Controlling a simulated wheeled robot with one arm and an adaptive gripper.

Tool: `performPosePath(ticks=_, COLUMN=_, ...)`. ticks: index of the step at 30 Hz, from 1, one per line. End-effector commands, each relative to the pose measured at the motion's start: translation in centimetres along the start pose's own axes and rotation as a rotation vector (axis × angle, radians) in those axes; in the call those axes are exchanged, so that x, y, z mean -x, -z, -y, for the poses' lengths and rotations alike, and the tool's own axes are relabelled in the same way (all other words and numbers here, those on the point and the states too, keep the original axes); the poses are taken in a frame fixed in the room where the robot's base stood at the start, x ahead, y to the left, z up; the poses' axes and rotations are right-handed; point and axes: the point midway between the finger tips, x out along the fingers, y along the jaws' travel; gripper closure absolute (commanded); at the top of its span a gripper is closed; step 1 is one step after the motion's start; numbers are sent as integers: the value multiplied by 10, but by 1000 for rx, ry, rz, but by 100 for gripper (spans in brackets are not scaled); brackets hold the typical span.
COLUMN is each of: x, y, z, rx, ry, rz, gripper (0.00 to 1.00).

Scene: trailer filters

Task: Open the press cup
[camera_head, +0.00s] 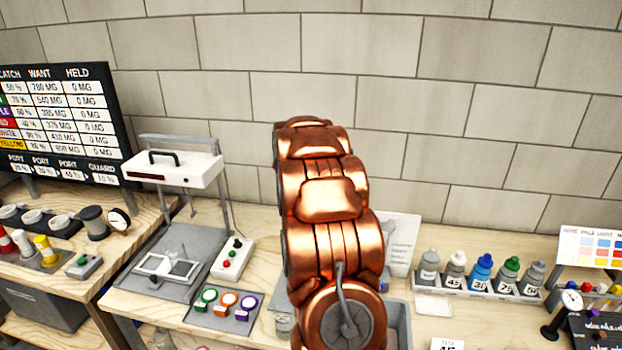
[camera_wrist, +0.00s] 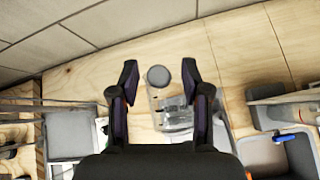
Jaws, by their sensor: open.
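In the wrist view my gripper (camera_wrist: 160,80) is open, with its two dark fingers spread apart. Between and beyond the fingertips is a small fixture on the wooden bench, which may be the press cup. It has a round grey top (camera_wrist: 158,76) and a clear, boxy body (camera_wrist: 172,108); the right finger covers part of it. I see no contact between the fingers and the round top. Whether the fixture is open or shut is unclear. In the head view my copper arm hides my gripper, and only a bit of grey (camera_head: 284,323) shows beside it.
A white-headed press stand (camera_head: 172,168), a control box (camera_head: 233,258) and a grey tray of coloured rings (camera_head: 224,304) stand left of my arm. A rack of bottles (camera_head: 490,290) stands right. A grey bin (camera_wrist: 275,155) is at lower right in the wrist view.

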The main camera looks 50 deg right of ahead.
Motion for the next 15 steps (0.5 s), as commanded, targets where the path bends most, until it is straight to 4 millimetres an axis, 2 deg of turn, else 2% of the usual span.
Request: performPosePath(ticks=15, x=62, y=-1, z=-2, rx=1, ry=-4, rz=2, gripper=53)
